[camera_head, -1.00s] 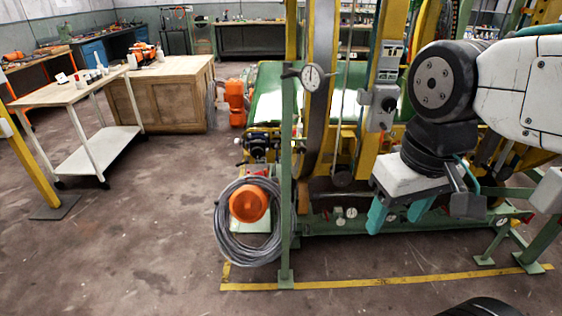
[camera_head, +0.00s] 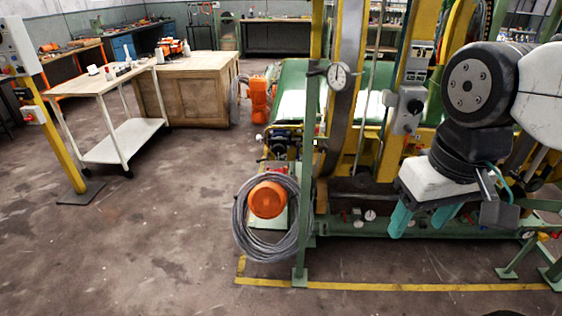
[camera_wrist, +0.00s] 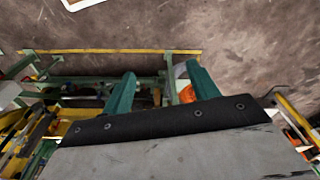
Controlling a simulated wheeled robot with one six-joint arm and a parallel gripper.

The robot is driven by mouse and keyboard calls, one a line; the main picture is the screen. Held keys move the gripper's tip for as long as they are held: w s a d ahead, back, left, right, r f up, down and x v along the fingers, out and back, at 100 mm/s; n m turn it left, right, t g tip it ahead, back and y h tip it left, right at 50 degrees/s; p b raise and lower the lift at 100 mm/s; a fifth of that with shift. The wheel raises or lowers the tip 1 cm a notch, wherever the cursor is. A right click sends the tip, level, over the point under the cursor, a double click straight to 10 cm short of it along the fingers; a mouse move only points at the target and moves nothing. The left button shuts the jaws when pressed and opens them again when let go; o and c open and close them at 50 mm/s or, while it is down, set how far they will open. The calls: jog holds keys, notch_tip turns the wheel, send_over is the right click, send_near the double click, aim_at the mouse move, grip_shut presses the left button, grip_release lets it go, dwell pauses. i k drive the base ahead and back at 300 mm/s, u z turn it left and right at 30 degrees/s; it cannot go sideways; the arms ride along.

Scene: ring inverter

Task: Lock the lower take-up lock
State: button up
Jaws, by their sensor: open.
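My gripper (camera_head: 421,220) hangs in front of the green and yellow machine, its two teal fingers apart and empty, pointing down. The fingers also show in the wrist view (camera_wrist: 160,74), with floor and machine parts beyond them. Small dials and knobs sit along the machine's low green rail (camera_head: 385,229), left of and behind the fingers. One round pale dial (camera_head: 370,215) is close to the left finger in the picture. I cannot tell which fitting is the lower take-up lock. A grey control box with a dark knob (camera_head: 408,110) is higher up, above my gripper.
A yellow floor line (camera_head: 400,287) runs in front. Open floor lies left, before a white cart (camera_head: 125,140).

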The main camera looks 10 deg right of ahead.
aim_at(268, 156)
jog(key=u, duration=0.5)
jog(key=i, duration=0.9)
jog(key=u, duration=0.15)
